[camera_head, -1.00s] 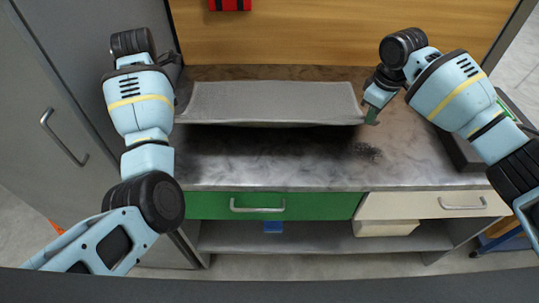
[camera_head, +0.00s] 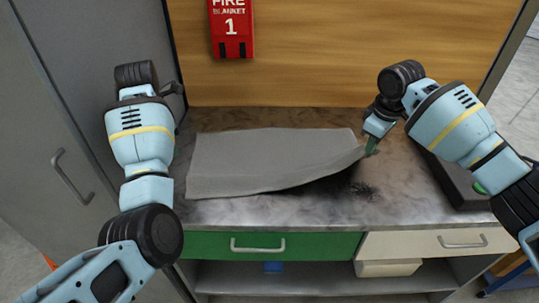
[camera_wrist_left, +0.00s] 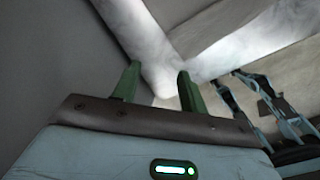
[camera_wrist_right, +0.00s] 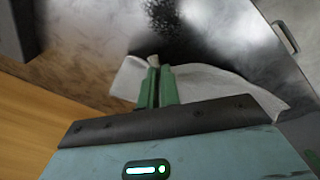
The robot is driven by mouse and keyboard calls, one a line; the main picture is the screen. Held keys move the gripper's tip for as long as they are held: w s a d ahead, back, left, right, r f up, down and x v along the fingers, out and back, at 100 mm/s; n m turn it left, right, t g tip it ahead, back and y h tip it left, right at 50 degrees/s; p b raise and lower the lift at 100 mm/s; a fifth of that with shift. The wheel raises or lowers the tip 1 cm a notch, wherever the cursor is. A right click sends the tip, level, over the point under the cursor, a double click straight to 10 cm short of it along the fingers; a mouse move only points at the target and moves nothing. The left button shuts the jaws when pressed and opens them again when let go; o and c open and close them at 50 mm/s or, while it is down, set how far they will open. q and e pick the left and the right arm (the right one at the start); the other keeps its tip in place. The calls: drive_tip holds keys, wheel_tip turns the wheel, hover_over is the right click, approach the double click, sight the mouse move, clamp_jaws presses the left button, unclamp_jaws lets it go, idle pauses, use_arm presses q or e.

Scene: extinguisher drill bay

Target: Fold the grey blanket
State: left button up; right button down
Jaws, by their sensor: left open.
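The grey blanket (camera_head: 265,162) is spread over the left and middle of the worktop. Its left part lies down on the top, and its right front corner is lifted, with a dark shadow under it. My right gripper (camera_head: 371,146) is shut on that raised corner; the right wrist view shows its green fingers (camera_wrist_right: 158,88) close together with the pale cloth (camera_wrist_right: 215,82) at them. My left gripper (camera_wrist_left: 157,88) is open and empty in the left wrist view, left of the blanket. In the head view its fingers are hidden behind my arm.
The worktop (camera_head: 240,209) is clear along its front edge. A dark flat object (camera_head: 462,180) lies at its right end. A red fire blanket case (camera_head: 231,28) hangs on the wooden back wall. A grey cabinet (camera_head: 60,120) stands close on the left.

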use_arm(q)
drive_tip(key=o, duration=0.9)
drive_tip(key=r, duration=0.3)
drive_tip(key=r+p, duration=0.1)
drive_tip(key=r, duration=0.1)
drive_tip(key=shift+s+r, duration=0.25)
use_arm(e)
drive_tip(key=shift+t, duration=0.3)
drive_tip(key=v, duration=0.2)
drive_tip(key=w+v, duration=0.1)
drive_tip(key=v, duration=0.1)
drive_tip(key=shift+s+r, duration=0.1)
drive_tip(key=shift+r, duration=0.1)
